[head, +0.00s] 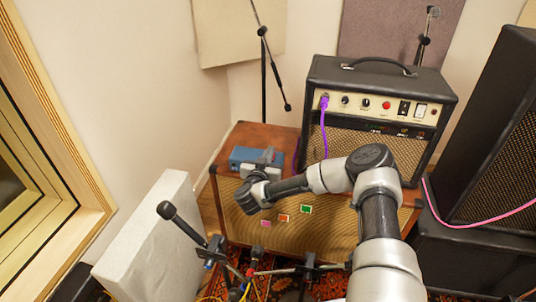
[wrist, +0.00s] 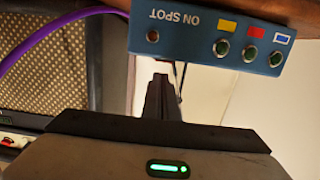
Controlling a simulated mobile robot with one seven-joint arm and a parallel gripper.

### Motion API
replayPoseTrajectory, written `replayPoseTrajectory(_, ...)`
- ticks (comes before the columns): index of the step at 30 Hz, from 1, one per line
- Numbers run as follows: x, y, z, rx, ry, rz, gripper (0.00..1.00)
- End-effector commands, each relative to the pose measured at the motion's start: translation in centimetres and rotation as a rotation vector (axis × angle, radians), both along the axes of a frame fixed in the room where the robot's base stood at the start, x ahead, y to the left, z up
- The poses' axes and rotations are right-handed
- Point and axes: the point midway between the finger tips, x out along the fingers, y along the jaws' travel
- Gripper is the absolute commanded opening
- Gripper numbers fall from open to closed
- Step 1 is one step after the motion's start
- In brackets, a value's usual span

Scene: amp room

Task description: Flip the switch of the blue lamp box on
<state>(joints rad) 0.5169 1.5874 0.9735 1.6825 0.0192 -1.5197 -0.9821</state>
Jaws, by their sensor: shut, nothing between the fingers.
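The blue lamp box (head: 243,155) sits on the left end of the brown speaker cabinet in the head view. In the wrist view the blue box (wrist: 190,40) is upside down at the top. Its face carries the words ON SPOT, a small round fitting (wrist: 153,36) and three round dark fittings beside yellow, red and blue labels. My gripper (head: 268,155) is at the right side of the box in the head view and hides part of it. In the wrist view my gripper (wrist: 160,82) is shut and empty, its tips near the box's edge. Contact and the switch's position cannot be told.
A black amplifier (head: 440,95) with a purple cable (head: 325,130) stands on the brown cabinet (head: 250,134), right of the box. A grey panel (head: 150,240) and microphone stands are in front and left. A large black speaker (head: 495,120) stands at right.

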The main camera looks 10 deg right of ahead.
Motion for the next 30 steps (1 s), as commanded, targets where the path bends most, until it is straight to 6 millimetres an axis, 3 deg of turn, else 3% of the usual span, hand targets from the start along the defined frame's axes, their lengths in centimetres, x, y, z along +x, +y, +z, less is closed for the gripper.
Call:
replayPoseTrajectory(3, 0.1, -0.1, -1.0, 0.000, -0.001, -0.002, 0.00)
replayPoseTrajectory(21, 0.1, 0.4, -1.7, 0.004, 0.017, 0.011, 0.00)
replayPoseTrajectory(30, 0.4, 0.0, -0.8, 0.002, 0.014, 0.011, 0.00)
